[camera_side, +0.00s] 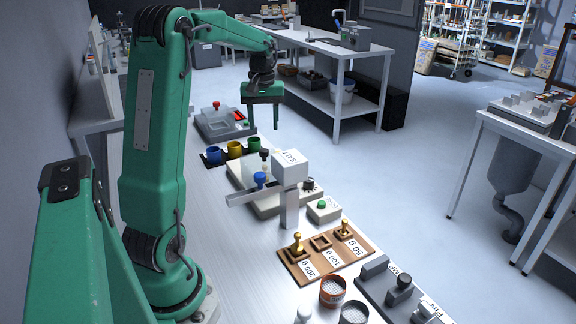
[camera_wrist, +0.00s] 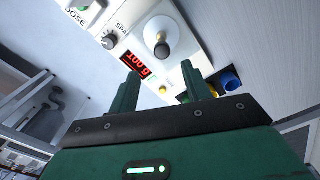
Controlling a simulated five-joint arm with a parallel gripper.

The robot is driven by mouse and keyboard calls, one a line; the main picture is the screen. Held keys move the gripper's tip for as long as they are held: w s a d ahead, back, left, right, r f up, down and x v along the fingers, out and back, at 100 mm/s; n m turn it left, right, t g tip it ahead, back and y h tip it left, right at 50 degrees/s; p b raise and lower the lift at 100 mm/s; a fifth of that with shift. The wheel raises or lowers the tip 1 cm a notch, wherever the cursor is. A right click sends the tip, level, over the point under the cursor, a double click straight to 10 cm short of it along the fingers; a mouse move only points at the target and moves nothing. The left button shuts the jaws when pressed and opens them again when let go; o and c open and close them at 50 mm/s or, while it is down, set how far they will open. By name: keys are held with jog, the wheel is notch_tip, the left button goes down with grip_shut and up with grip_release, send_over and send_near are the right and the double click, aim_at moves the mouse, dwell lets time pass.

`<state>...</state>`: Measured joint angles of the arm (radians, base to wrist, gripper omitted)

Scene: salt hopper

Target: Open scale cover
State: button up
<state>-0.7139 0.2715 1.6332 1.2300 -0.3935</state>
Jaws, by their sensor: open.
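The cream scale (camera_side: 245,172) sits on the bench under the hopper. In the wrist view the scale (camera_wrist: 190,38) has a red lit display (camera_wrist: 135,65) and a black knob marked "SPA…". A pale round cover (camera_wrist: 151,28) with a dark knob (camera_wrist: 162,50) lies on it. The dark knob (camera_side: 264,153) also shows in the side view, partly crowded by the hopper. My gripper (camera_side: 263,118) is open and empty, fingers down, above and behind the scale. In the wrist view my gripper (camera_wrist: 160,85) points toward the cover, apart from it.
The white SALT hopper (camera_side: 290,168) stands close to the scale. Yellow and blue cups (camera_side: 234,149) sit behind it. A grey device (camera_side: 215,124) with a red knob is farther back. A wooden weight tray (camera_side: 300,272) and a green button (camera_side: 322,204) are nearer the camera.

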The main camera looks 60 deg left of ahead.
aim_at(264, 150)
jog(key=shift+a+f, duration=0.15)
jog(key=shift+a, duration=0.15)
jog(key=shift+f, duration=0.1)
jog(key=shift+f, duration=3.8)
jog(key=shift+c, duration=0.5)
grip_shut()
